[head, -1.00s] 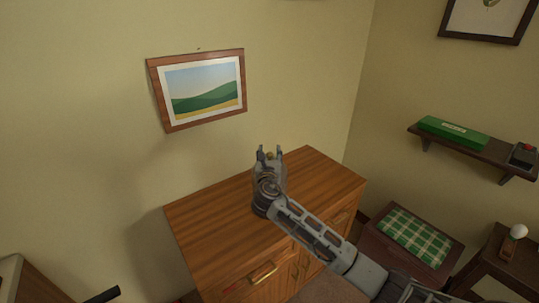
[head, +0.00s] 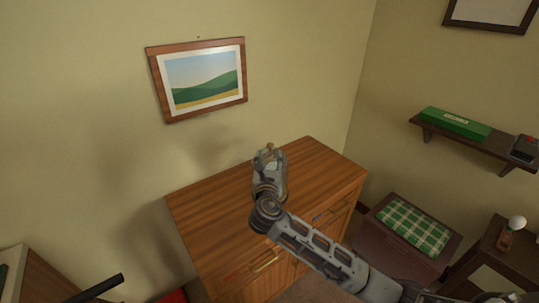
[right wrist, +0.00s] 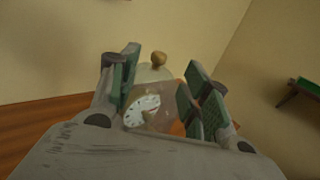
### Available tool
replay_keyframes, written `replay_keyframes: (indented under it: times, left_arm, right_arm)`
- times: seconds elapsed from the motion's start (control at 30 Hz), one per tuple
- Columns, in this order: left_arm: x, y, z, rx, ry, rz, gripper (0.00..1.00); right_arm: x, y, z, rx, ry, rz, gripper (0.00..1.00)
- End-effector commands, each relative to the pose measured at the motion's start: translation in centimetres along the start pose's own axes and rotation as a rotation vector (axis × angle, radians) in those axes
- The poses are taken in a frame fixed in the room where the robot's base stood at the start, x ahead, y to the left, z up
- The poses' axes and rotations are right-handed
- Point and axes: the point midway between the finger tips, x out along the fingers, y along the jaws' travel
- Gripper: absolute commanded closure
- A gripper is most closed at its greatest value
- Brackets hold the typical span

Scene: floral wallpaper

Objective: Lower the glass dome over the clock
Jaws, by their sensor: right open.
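The clear glass dome (right wrist: 155,75) stands upright in the right wrist view, with a brass-coloured knob (right wrist: 158,59) on top. The clock's white face (right wrist: 142,110) shows through or behind the glass, low between my fingers. In the head view the knob (head: 270,147) shows just beyond my right gripper (head: 266,156), which hides the clock and most of the dome. My right gripper (right wrist: 162,82) is open, with one green-padded finger on each side of the dome. I cannot tell whether the fingers touch the glass, or where the dome's lower rim is.
The wooden cabinet (head: 205,215) has a bare top to the left and right of my right gripper. A framed landscape (head: 203,80) hangs on the wall behind. To the right are a stool with a green checked cushion (head: 412,230) and a wall shelf (head: 470,143) with a green box.

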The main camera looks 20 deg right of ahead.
Motion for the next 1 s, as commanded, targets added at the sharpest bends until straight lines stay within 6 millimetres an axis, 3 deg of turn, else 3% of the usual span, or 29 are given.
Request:
replay_keyframes:
  times: [0.23, 0.87, 1.0]
  left_arm:
    - [0.0, 0.0, 0.0, 0.000, 0.000, 0.000, 0.60]
    - [0.0, -0.4, -0.1, 0.001, 0.001, -0.004, 0.60]
    - [0.0, -0.7, -0.1, 0.001, 0.002, -0.008, 0.60]
  right_arm:
    - [-1.9, 0.0, 0.0, -0.001, 0.000, 0.000, 0.53]
    - [-2.0, 0.0, 0.0, 0.000, 0.000, 0.000, 0.53]
    - [-2.4, -0.4, -0.8, 0.070, 0.036, -0.008, 0.53]
